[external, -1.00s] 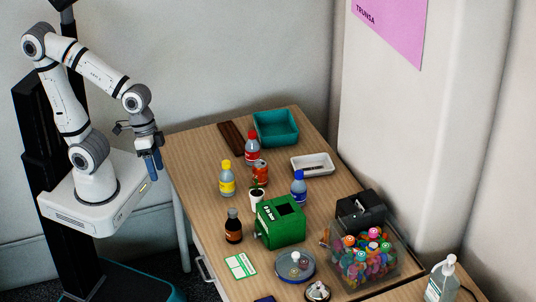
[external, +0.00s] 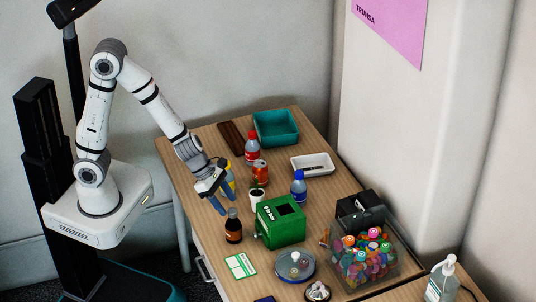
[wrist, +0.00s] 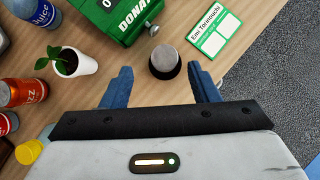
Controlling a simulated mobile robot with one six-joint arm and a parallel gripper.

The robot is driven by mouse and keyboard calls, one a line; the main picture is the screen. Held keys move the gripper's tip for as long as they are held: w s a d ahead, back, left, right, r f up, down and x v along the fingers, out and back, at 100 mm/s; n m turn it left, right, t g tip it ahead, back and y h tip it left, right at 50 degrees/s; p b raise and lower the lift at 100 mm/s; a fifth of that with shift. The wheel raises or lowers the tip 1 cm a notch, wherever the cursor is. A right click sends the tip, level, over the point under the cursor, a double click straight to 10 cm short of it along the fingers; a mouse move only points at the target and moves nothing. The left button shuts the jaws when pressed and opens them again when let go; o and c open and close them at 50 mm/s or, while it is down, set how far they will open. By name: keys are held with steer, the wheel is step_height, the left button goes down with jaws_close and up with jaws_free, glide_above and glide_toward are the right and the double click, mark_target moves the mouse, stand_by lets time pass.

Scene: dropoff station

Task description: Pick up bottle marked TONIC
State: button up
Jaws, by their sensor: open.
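No TONIC marking is readable in any view. A brown bottle (external: 233,227) with a dark cap stands upright at the table's left side. The wrist view shows a dark bottle with a grey top (wrist: 165,62) just beyond and between my fingertips, seen from above. My gripper (external: 226,204) is open and empty, tilted down, just above and behind the brown bottle. Its blue fingers (wrist: 160,80) also show in the wrist view. A yellow-capped bottle (external: 230,178) is partly hidden behind my gripper; its yellow cap (wrist: 29,152) shows at lower left in the wrist view.
A green donation box (external: 281,222), a potted plant (external: 257,201) and a white-green card (external: 240,266) surround the brown bottle. A red-capped bottle (external: 252,146), an orange can (external: 260,173) and a blue-capped bottle (external: 298,188) stand farther back. A teal tray (external: 275,143) is behind.

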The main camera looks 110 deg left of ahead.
mark_target(236, 218)
steer(key=b+x, duration=0.1)
steer(key=x, duration=0.1)
steer(key=b+x, duration=0.1)
steer(key=x, duration=0.1)
steer(key=b+x, duration=0.1)
steer(key=x, duration=0.2)
steer(key=shift+d+b, duration=0.25)
steer(key=shift+b, duration=0.1)
steer(key=shift+r, duration=0.1)
steer(key=shift+c, duration=0.3)
steer(key=c, duration=1.1)
